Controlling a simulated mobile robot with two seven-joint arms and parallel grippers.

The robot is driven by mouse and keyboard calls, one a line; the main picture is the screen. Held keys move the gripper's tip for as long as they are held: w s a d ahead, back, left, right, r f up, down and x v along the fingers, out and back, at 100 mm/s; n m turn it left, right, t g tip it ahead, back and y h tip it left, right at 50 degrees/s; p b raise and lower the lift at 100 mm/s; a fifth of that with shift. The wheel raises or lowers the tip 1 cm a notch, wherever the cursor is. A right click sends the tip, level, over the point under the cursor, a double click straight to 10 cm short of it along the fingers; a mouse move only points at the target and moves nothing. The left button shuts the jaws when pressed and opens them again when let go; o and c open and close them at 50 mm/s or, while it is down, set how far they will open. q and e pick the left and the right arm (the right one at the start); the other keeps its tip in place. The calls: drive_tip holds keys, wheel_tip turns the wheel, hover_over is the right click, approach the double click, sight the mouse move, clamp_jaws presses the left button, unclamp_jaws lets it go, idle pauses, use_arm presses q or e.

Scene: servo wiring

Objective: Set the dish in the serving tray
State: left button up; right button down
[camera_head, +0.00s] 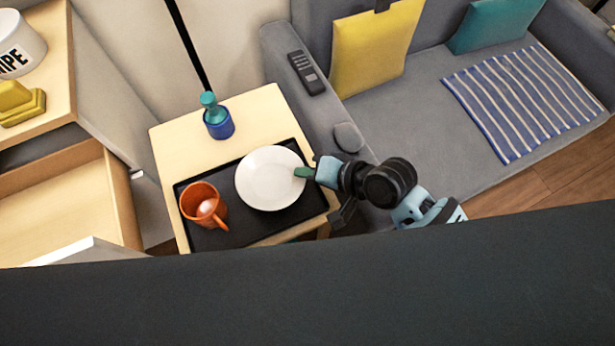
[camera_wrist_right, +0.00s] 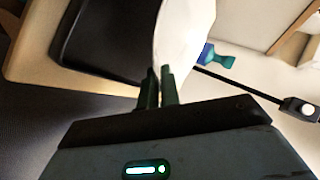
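The dish is a white round plate (camera_head: 270,178). In the head view it is over the right part of the black serving tray (camera_head: 235,238); I cannot tell whether it touches the tray floor. My right gripper (camera_head: 304,172) is at the dish's right rim. In the right wrist view its fingers (camera_wrist_right: 158,88) are close together with the dish's rim (camera_wrist_right: 180,35) pinched between them. The tray (camera_wrist_right: 110,40) also shows there, dark, beside the dish. My left gripper is not in view.
An orange mug (camera_head: 203,205) stands at the tray's left end. A blue pot with a teal top (camera_head: 218,118) stands on the side table (camera_head: 180,140) behind the tray. A grey sofa (camera_head: 400,120) with a remote (camera_head: 307,73) on its arm borders the table's right.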

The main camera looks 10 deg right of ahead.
sight(308, 187)
wheel_tip(308, 187, down, 4)
drive_tip(key=shift+r+b, duration=0.25)
drive_tip(key=shift+b, duration=0.25)
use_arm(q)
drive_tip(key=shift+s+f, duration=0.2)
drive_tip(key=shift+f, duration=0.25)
use_arm(e)
drive_tip(key=c, duration=1.9)
unclamp_jaws()
drive_tip(key=shift+f, duration=0.1)
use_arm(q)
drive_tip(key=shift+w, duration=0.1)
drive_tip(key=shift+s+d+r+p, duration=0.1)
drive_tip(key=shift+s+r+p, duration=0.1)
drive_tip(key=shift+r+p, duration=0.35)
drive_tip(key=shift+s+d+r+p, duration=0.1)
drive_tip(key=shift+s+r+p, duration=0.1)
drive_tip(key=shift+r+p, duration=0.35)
use_arm(e)
drive_tip(key=shift+v, duration=6.1)
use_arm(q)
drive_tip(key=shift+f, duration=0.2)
